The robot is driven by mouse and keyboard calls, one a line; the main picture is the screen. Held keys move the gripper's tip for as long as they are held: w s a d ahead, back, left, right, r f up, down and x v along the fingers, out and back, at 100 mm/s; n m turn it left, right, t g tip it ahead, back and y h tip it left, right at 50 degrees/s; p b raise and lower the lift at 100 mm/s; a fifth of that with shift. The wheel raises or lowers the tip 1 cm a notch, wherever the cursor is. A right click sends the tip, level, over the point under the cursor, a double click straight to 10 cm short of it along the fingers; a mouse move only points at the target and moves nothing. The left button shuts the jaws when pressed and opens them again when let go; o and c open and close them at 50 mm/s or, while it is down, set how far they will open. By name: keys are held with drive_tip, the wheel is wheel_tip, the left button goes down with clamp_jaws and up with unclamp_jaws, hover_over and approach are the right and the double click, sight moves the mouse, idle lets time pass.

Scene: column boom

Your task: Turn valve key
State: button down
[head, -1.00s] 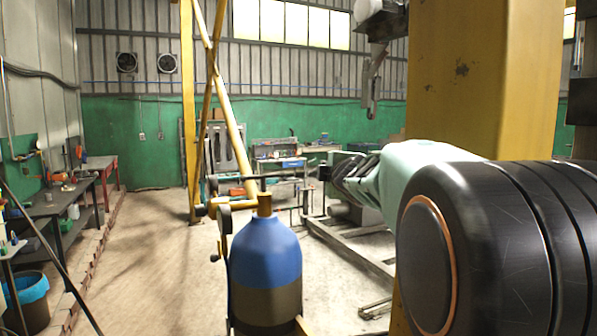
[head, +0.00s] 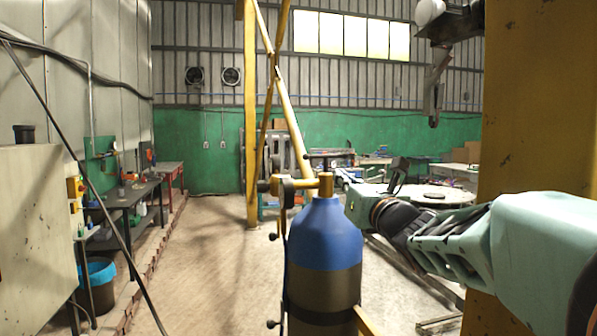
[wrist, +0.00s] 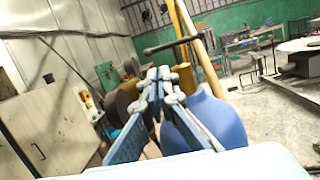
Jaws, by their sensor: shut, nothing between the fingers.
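A blue gas cylinder (head: 325,232) with a dark lower half and a brass valve (head: 326,184) stands upright in the middle of the head view. Its blue shoulder also shows in the wrist view (wrist: 222,118). A dark bar (wrist: 172,44), which looks like the valve key's crossbar, lies just beyond my fingertips in the wrist view.
A yellow column (head: 530,150) stands close on the right. A beige cabinet (head: 35,235) is at the left, with a blue-lined bin (head: 98,285) and dark workbenches (head: 130,205) beside it. A yellow post (head: 251,120) rises behind the cylinder. The floor left of the cylinder is clear.

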drive_tip(key=p, duration=0.6)
approach(313, 157)
drive_tip(key=shift+n, duration=0.4)
drive_tip(key=x, duration=0.6)
drive_tip(key=shift+w, duration=0.4)
drive_tip(key=shift+w+a+f+b, duration=0.1)
drive_tip(key=shift+w+b, duration=0.05)
drive_tip(key=shift+b, duration=0.5)
drive_tip(key=shift+w+b, duration=0.25)
drive_tip(key=shift+b, duration=0.65)
drive_tip(key=shift+r, duration=0.25)
